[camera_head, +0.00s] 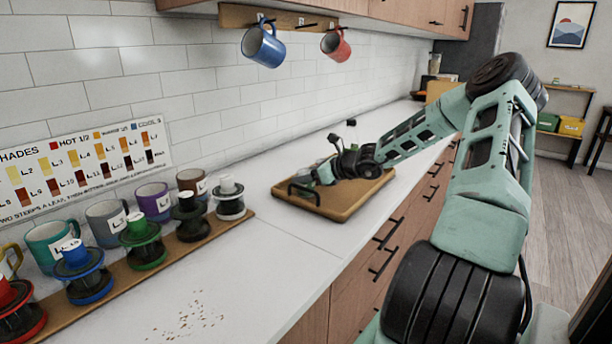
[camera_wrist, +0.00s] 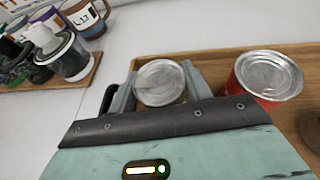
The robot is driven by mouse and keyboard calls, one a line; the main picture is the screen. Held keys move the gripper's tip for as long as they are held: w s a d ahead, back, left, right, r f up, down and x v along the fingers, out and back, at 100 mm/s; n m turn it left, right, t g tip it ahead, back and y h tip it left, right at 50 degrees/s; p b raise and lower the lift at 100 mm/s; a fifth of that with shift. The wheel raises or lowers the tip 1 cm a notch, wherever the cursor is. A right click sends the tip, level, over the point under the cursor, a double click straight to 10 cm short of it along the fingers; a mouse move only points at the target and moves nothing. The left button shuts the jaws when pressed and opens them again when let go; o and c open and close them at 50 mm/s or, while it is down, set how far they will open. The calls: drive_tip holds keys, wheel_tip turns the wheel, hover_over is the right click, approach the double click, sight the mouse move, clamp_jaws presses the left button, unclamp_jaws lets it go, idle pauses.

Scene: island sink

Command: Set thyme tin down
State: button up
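My gripper (camera_wrist: 162,88) has its two grey fingers close against both sides of a round tin with a silver lid (camera_wrist: 160,80). The tin's label is hidden from the wrist camera, so I cannot read whether it says thyme. It is upright at the left end of a wooden tray (camera_wrist: 215,66); I cannot tell whether its base touches the tray. A red tin with a silver lid (camera_wrist: 270,76) stands on the tray to the right, apart from the held one. In the head view my gripper (camera_head: 325,173) is low over the tray (camera_head: 345,207).
A wooden board with mugs and coloured-lid jars (camera_head: 146,243) runs along the wall. Blue (camera_head: 263,46) and red (camera_head: 336,46) mugs hang above. Counter between board and tray is clear; crumbs (camera_head: 188,318) lie nearer.

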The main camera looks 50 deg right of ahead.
drive_tip(key=o, duration=0.4)
drive_tip(key=shift+c, duration=0.2)
